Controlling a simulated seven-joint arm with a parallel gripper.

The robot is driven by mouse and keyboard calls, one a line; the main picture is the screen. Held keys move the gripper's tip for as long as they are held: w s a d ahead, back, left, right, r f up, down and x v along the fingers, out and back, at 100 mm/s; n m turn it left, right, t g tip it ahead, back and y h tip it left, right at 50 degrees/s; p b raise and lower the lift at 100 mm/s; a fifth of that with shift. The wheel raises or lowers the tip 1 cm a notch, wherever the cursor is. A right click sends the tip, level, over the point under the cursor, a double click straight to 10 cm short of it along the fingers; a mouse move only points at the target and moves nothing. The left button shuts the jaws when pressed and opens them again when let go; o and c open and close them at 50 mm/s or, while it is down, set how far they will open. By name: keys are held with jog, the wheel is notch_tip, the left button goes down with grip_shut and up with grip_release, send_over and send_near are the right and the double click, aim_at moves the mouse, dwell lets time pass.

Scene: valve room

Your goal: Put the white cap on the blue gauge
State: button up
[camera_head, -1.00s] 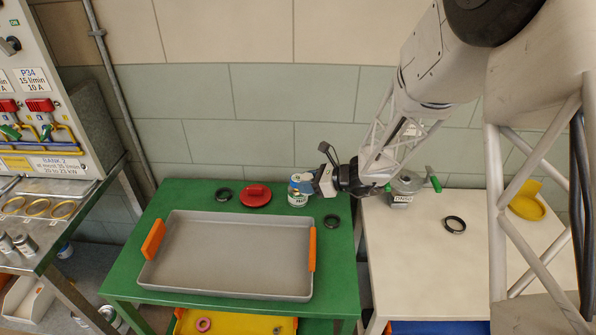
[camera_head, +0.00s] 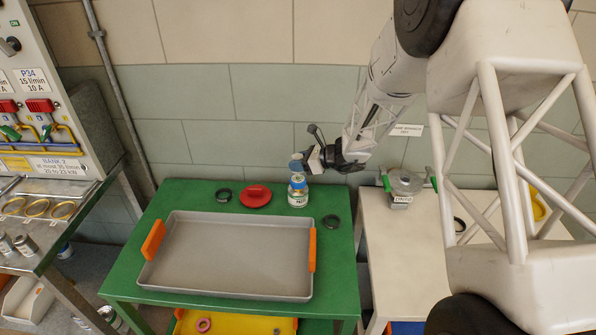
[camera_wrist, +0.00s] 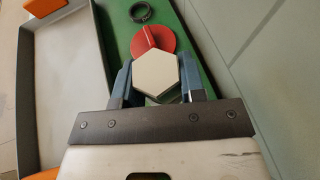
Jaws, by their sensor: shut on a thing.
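My gripper (camera_head: 307,164) is shut on the white cap (camera_wrist: 157,73), which shows in the wrist view as a pale hexagon between two blue fingers. In the head view the cap is mostly hidden by the fingers. The gripper is just above a small white-and-blue container (camera_head: 298,196) with a printed label, at the back right of the green table. I cannot tell whether this container is the blue gauge, or whether a gap separates it from the cap.
A red disc with a handle (camera_head: 256,196) and black rings (camera_head: 223,195) (camera_head: 331,221) lie nearby on the green table (camera_head: 190,192). A large grey tray (camera_head: 230,255) with orange handles fills its front. A device with green handles (camera_head: 402,186) stands on the pale table (camera_head: 385,245) at right.

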aim_at(299, 179)
jog(key=shift+f, duration=0.1)
jog(key=shift+f, duration=1.65)
jog(key=shift+f, duration=0.15)
jog(key=o, duration=0.9)
jog(key=shift+d+r, duration=0.15)
jog(key=shift+r, duration=0.05)
jog(key=v, duration=1.1)
jog(key=shift+s+d, duration=0.15)
jog(key=shift+d, duration=0.15)
jog(key=shift+r, duration=0.1)
